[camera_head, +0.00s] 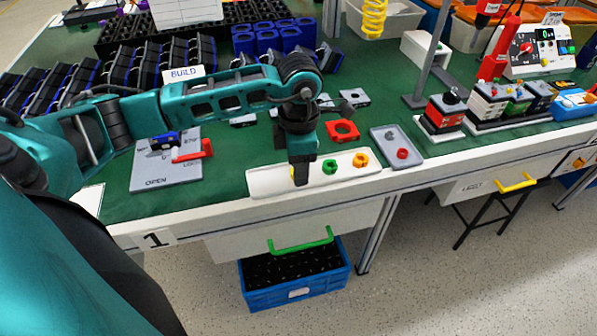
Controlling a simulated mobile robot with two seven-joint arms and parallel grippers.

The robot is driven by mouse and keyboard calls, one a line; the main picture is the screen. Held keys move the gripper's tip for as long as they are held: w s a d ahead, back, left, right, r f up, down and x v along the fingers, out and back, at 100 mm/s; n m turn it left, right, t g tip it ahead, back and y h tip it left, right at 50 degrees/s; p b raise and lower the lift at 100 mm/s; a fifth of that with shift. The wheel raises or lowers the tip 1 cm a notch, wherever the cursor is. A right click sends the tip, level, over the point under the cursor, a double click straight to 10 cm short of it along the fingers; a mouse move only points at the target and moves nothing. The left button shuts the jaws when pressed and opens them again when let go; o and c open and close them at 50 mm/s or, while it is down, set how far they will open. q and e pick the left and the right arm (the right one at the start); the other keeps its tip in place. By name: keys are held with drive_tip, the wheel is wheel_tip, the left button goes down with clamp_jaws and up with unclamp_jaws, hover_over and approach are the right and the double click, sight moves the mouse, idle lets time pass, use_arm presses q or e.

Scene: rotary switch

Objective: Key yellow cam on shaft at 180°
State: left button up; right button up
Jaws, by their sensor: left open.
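My left gripper (300,176) points down over the left part of a white tray (262,181) near the table's front edge. It is open; its fingers overlap in this view. A sliver of yellow (292,173), perhaps the yellow cam, shows at the left side of the fingers; the rest is hidden. A green cam (329,167) and an orange-yellow cam (360,159) stand on the tray to the right, apart from the gripper. I cannot pick out the shaft for certain. My right gripper is not in view.
A grey board (160,179) with a red lever (195,151) lies left of the tray. A grey tray (415,158) with a red ring (403,154) is at right. A metal post (428,65) stands farther right.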

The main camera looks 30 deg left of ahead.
use_arm(q)
drive_tip(key=shift+c, duration=0.2)
drive_tip(key=c, duration=0.6)
drive_tip(key=shift+r, duration=0.1)
